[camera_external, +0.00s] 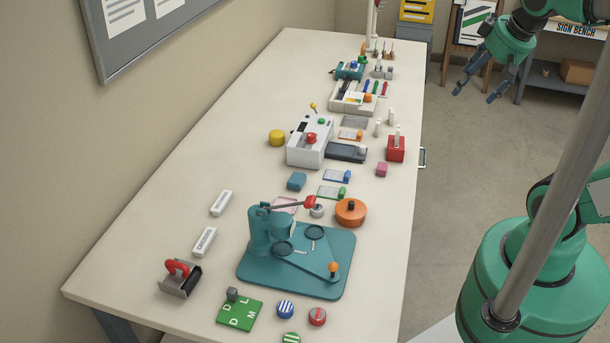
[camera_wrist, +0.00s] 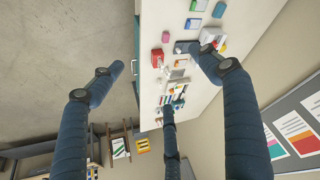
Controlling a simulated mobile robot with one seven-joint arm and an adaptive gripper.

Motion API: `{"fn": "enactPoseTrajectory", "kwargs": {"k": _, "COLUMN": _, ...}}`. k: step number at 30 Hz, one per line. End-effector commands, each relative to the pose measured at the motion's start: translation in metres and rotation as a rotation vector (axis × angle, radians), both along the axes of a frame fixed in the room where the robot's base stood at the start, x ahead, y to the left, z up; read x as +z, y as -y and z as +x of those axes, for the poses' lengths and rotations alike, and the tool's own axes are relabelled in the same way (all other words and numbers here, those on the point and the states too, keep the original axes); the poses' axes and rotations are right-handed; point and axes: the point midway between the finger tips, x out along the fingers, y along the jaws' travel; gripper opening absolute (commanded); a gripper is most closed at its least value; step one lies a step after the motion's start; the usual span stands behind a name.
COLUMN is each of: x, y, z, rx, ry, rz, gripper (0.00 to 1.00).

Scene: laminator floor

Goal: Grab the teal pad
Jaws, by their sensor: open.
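The teal pad (camera_external: 297,181) is a small blue-teal block lying flat on the long cream table, left of a blue-edged card and in front of the white machine. In the wrist view a small teal block near the top edge looks like the same pad (camera_wrist: 219,9). My gripper (camera_external: 478,92) is open and empty. It hangs over the floor to the right of the table's far half, well apart from the pad. In the wrist view its dark blue fingers (camera_wrist: 150,60) are spread wide, and one covers part of the white machine.
A white machine (camera_external: 310,142) with a red knob, a red box (camera_external: 396,149), a pink block (camera_external: 381,169) and an orange round tin (camera_external: 350,212) stand near the pad. A teal press (camera_external: 330,285) fills the near table. A grey board (camera_external: 150,40) hangs on the left wall.

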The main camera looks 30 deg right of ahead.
Motion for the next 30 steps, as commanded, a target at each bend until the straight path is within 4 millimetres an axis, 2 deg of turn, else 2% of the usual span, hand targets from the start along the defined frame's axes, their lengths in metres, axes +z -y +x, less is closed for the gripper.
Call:
{"fn": "enactPoseTrajectory", "kwargs": {"k": 9, "x": 0.008, "y": -0.022, "z": 0.067, "rx": 0.091, "ry": -0.069, "rz": -0.021, "gripper": 0.77}}
{"fn": "enactPoseTrajectory", "kwargs": {"k": 16, "x": 0.001, "y": -0.045, "z": 0.124, "rx": 0.168, "ry": -0.121, "rz": -0.039, "gripper": 0.77}}
{"fn": "enactPoseTrajectory", "kwargs": {"k": 23, "x": -0.015, "y": -0.073, "z": 0.179, "rx": 0.244, "ry": -0.172, "rz": -0.058, "gripper": 0.77}}
{"fn": "enactPoseTrajectory", "kwargs": {"k": 30, "x": -0.046, "y": -0.107, "z": 0.234, "rx": 0.325, "ry": -0.227, "rz": -0.078, "gripper": 0.77}}
